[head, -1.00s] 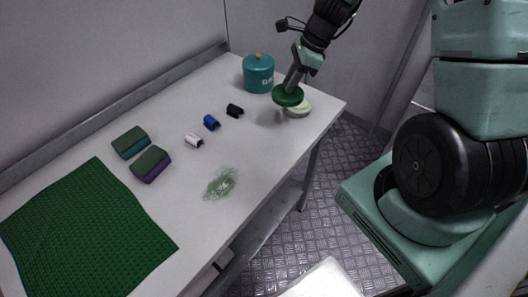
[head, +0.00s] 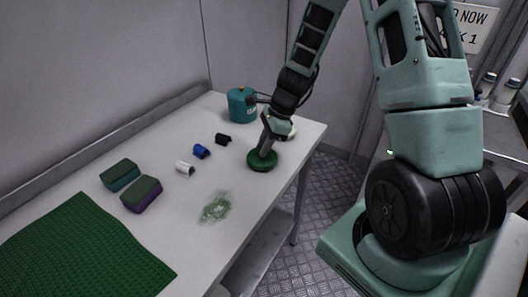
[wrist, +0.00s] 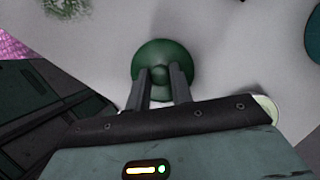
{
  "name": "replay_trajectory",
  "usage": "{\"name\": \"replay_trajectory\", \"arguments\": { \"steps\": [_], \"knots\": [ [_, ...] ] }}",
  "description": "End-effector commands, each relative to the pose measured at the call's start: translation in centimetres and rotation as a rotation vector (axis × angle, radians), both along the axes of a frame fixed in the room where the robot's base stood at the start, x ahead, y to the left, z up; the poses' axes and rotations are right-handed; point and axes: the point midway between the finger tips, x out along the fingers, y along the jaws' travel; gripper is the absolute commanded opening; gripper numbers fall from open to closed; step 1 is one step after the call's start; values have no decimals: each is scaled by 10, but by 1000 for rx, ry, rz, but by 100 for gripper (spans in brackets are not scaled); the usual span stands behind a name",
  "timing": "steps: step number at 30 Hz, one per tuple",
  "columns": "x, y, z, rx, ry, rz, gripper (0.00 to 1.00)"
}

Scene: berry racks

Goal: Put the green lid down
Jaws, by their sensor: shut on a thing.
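The green lid (head: 262,163) is a round dark green disc near the right end of the white table (head: 235,190). My gripper (head: 266,150) is above it, with its fingers shut on the lid's knob. In the wrist view the lid (wrist: 163,52) lies beyond the two fingers (wrist: 161,74), which close on its small round knob. The lid appears at or very near the table top; I cannot tell whether it touches. A pale round thing (head: 287,130) stands behind my gripper, partly hidden.
A teal pot (head: 241,105) stands at the back. Black (head: 222,139), blue (head: 201,151) and white (head: 185,168) small pieces lie left of the lid. Two sponges (head: 140,195) and a green mat (head: 80,250) are farther left. Green scraps (head: 215,207) lie near the front.

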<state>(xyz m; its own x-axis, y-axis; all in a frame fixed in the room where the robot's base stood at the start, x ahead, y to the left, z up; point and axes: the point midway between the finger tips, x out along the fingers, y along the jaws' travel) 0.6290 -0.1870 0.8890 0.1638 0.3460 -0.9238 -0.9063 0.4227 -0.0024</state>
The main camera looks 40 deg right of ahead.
Motion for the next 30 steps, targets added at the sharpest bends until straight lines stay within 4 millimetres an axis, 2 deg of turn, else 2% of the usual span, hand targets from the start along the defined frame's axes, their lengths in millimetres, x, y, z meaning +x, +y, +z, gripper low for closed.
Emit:
{"name": "replay_trajectory", "arguments": {
  "steps": [1,4,15,16,18,26,30],
  "knots": [
    [-1,0,-10,3,4,-2,0],
    [0,0,-21,2,2,-1,0],
    [0,0,-26,0,0,-1,0],
    [0,0,-25,0,0,-1,25],
    [0,0,-24,0,0,-1,44],
    [0,0,-24,0,0,-1,44],
    [0,-2,-17,-2,-2,0,44]
  ]
}}
